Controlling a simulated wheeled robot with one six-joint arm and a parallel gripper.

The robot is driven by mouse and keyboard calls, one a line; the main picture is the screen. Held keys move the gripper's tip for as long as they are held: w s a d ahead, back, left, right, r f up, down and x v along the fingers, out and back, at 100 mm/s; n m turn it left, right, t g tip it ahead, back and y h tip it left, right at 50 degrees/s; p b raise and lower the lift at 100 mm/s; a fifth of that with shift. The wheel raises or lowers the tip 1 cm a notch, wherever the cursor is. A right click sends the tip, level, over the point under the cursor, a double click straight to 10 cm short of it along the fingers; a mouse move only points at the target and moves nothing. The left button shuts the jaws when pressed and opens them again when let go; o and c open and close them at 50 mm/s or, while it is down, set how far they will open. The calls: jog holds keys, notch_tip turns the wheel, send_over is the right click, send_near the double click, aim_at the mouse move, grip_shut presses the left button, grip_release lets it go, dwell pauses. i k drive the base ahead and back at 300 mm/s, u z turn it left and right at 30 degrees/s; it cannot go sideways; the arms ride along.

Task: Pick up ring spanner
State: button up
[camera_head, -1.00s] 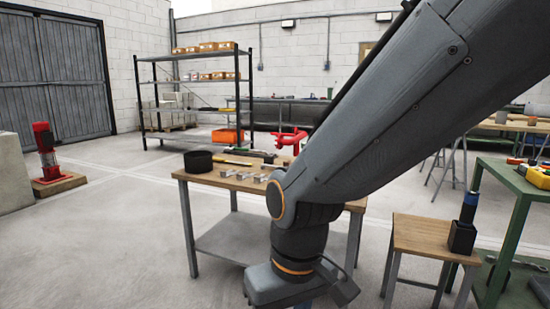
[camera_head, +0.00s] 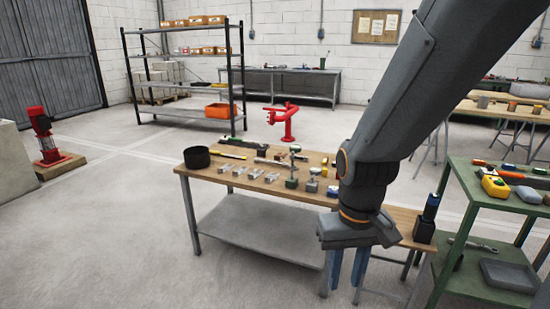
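A silver spanner (camera_head: 474,243) lies on the lower shelf of the green cart (camera_head: 470,285) at the right. It is small in the view, and I cannot tell for sure whether it is the ring spanner. My gripper (camera_head: 344,287) points down in front of the wooden workbench (camera_head: 222,176), left of the cart and well apart from the spanner. Its two blue fingers are apart, with nothing seen between them.
A grey tray (camera_head: 509,275) sits on the same lower shelf. A yellow item (camera_head: 496,187) and other tools lie on the cart's top. Floor at left front is clear.

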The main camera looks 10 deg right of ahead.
aim_at(256, 160)
jog(key=u, duration=0.25)
jog(key=i, duration=0.4)
jog(key=u, duration=0.6)
jog(key=i, duration=1.7)
jog(key=z, duration=1)
jog(key=i, duration=0.65)
jog(key=z, duration=0.45)
